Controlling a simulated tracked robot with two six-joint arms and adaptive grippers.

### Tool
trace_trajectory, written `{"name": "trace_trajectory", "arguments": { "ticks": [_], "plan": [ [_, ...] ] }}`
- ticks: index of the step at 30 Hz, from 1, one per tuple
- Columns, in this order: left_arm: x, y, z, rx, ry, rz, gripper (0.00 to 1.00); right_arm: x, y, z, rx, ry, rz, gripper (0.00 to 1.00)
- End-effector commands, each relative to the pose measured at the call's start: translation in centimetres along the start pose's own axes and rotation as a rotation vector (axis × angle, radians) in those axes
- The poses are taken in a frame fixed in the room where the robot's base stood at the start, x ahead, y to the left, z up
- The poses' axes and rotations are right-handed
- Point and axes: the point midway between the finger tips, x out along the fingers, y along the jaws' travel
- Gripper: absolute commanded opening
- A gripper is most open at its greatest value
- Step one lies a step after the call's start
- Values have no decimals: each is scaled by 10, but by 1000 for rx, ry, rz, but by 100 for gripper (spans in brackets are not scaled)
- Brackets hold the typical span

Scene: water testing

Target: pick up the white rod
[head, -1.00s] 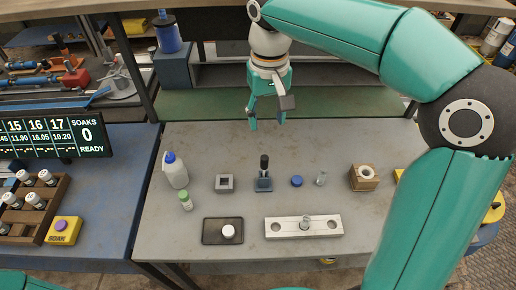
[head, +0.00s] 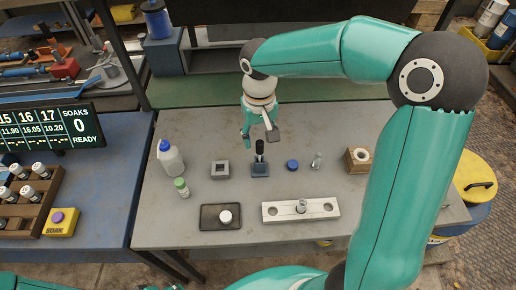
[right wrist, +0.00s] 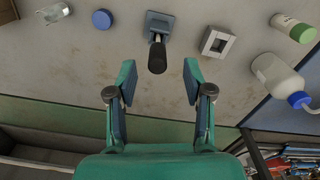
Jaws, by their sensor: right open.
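I cannot make out a white rod. The only upright rod is a black one (head: 260,149), standing in a small blue-grey holder (head: 260,170) at the middle of the grey table. In the right wrist view the black rod (right wrist: 157,58) points toward me, centred just beyond the fingertips, with its holder (right wrist: 160,22) behind it. My right gripper (head: 259,137) hangs just above and behind the rod. It is open and empty, its two fingers (right wrist: 158,80) wide apart and not touching the rod. My left gripper is not in view.
A grey square block (head: 220,169) stands left of the holder, a blue cap (head: 292,165) and a small glass vial (head: 317,160) right of it. A white bottle (head: 171,160) is farther left.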

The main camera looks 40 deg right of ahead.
Motion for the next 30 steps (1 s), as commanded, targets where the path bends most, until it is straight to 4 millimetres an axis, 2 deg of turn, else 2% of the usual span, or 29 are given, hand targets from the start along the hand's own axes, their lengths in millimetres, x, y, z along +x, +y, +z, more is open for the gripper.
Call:
{"name": "trace_trajectory", "arguments": {
  "ticks": [7, 16, 25, 30],
  "plan": [
    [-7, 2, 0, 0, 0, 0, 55, 33, 3, -3, 0, -4, 1, 51],
    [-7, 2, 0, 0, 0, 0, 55, 38, 3, -4, 1, -1, 0, 51],
    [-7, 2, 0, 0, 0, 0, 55, 37, 3, -4, 1, -1, 0, 1],
    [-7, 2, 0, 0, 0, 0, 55, 37, 3, -4, 1, -1, 0, 0]
  ]
}}
